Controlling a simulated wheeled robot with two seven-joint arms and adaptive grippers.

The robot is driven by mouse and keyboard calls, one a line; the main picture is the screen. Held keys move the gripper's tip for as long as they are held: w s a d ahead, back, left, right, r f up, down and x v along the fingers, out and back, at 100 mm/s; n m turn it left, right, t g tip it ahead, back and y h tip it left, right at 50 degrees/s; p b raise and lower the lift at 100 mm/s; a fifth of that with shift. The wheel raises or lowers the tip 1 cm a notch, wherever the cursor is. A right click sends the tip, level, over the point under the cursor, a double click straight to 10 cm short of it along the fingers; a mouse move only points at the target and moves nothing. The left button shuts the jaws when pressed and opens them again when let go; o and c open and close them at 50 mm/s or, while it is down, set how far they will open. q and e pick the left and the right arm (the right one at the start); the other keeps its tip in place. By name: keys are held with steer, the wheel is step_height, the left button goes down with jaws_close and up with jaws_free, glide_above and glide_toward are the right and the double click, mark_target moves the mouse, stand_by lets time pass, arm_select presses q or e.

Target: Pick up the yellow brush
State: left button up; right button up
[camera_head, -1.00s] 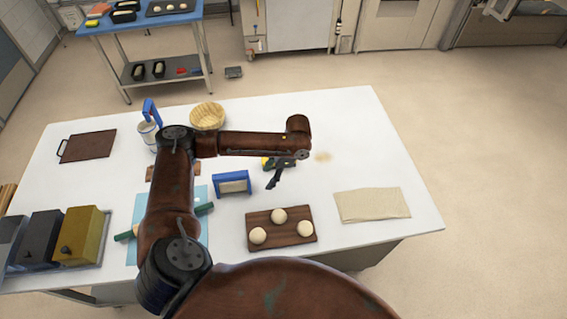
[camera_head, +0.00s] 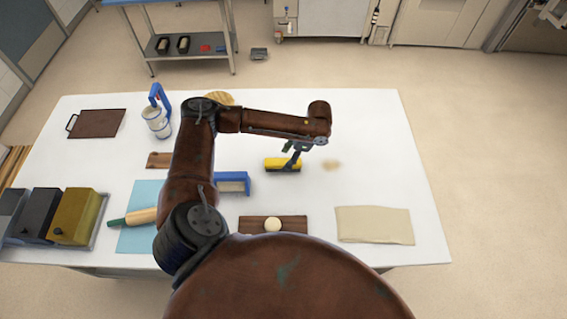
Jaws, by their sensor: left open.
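The yellow brush (camera_head: 275,163) lies on the white table, right of the middle, with a dark part along its lower edge. Part of the brush is hidden behind the gripper. My right gripper is not in view.
A blue-framed tool (camera_head: 233,184) stands left of the brush. A wooden board with dough (camera_head: 287,223) and a folded cloth (camera_head: 374,225) lie nearer. A rolling pin (camera_head: 133,218), bins (camera_head: 76,217) and a jug (camera_head: 156,121) are at left. The table's right side is mostly clear.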

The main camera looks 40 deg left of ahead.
mark_target(285, 161)
arm_select(q)
steer(key=x, duration=0.3)
steer(key=shift+w+f, duration=0.2)
steer(key=shift+f, duration=0.15)
steer(key=shift+s+a+f, duration=0.2)
steer(key=shift+s+f, duration=0.15)
steer(key=shift+f, duration=0.25)
steer(key=shift+w, duration=0.1)
steer(key=shift+c, duration=0.2)
steer(key=c, duration=1.3)
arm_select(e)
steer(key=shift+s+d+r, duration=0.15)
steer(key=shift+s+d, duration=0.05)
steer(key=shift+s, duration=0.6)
